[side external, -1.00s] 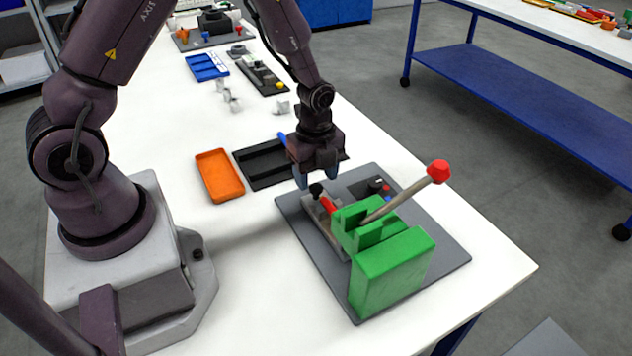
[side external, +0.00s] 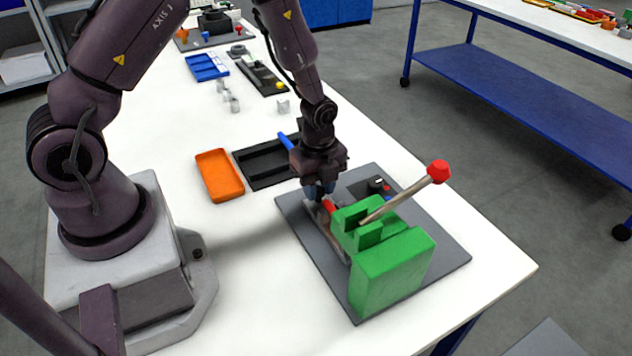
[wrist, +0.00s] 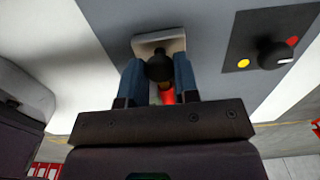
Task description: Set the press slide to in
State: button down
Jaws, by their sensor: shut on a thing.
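The green press (side external: 392,267) stands on a grey base plate (side external: 450,245), with a red-knobbed lever (side external: 438,171) slanting up to the right. The press slide (side external: 335,240) is a grey piece with a red part at the left of the press. Its black round knob (wrist: 159,67) shows in the wrist view, on a pale plate. My gripper (side external: 318,190) is low over the slide's outer end. In the wrist view my gripper (wrist: 159,80) has its blue fingers on both sides of the knob, shut on it. In the side view the fingers hide the knob.
A control box (wrist: 268,50) with a dial and a yellow button sits on the plate beside the slide. An orange tray (side external: 220,176) and a black tray (side external: 262,165) lie left of the plate. The white table is clear in front of my base.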

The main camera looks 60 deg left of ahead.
jog(key=shift+d, duration=0.95)
jog(key=c, duration=0.9)
grip_release()
jog(key=shift+o, duration=0.3)
jog(key=shift+r, duration=0.1)
jog(key=shift+r, duration=0.35)
notch_tip(320, 180, up, 12)
